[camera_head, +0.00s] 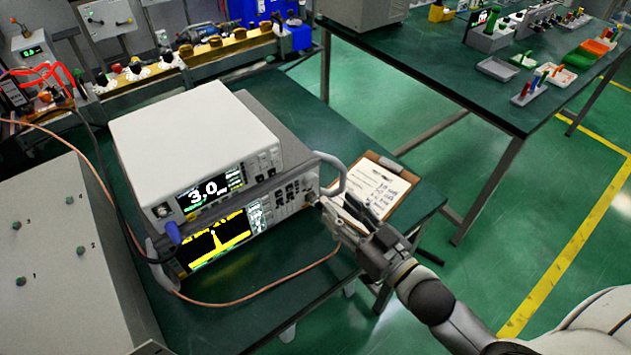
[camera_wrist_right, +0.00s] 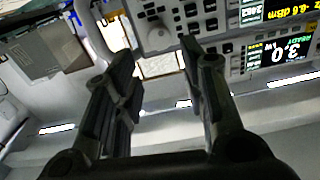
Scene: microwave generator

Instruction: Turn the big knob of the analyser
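The analyser (camera_head: 217,241) is the lower instrument on the green bench, with a yellow trace on its screen. Its big knob (camera_head: 311,197) is at the right end of the front panel, partly hidden by my gripper. In the right wrist view, the picture is turned over, and the round pale knob (camera_wrist_right: 157,36) shows just beyond the gap between my fingertips. My right gripper (camera_head: 336,207) is in front of this panel end. It is open and empty, its fingers apart in the right wrist view (camera_wrist_right: 158,62). I cannot tell whether a finger touches the knob. My left gripper is not in view.
A power meter (camera_head: 195,130) reading 3.0 sits on top of the analyser. A grey handle (camera_head: 332,172) stands out beside the knob. A clipboard (camera_head: 378,190) lies right of it. A copper-coloured cable (camera_head: 238,303) loops across the bench front. A grey box (camera_head: 60,260) stands left.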

